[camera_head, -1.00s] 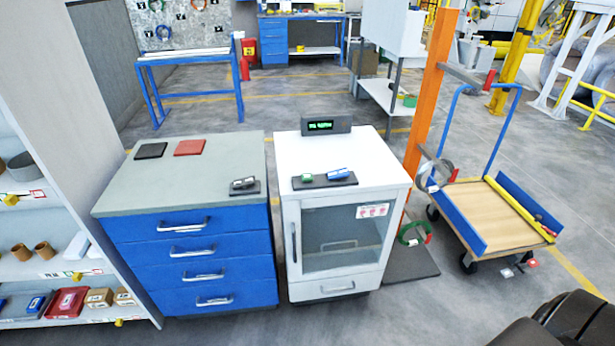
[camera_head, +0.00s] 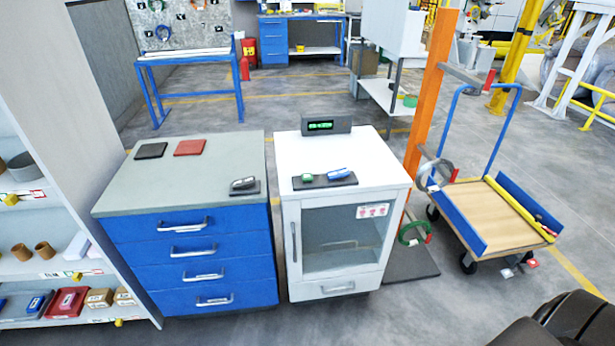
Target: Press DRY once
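A white cabinet (camera_head: 370,165) with a glass door (camera_head: 342,238) stands in the middle of the head view. On its top lies a dark panel (camera_head: 325,180) with a green button block (camera_head: 307,178) and a blue button block (camera_head: 338,173). Any lettering on them is too small to read, so I cannot tell which is DRY. A dark display box (camera_head: 326,125) with green glowing text stands at the cabinet's back edge. The cabinet door looks closed. Neither of my grippers is in view; a dark rounded shape at the lower right corner shows no fingers.
A blue drawer cabinet (camera_head: 188,250) stands left of the white one, with black (camera_head: 151,151) and red (camera_head: 189,147) pads and a small grey device (camera_head: 243,184) on top. Shelves (camera_head: 60,270) line the left. A cart (camera_head: 495,220) and an orange post (camera_head: 430,90) stand right.

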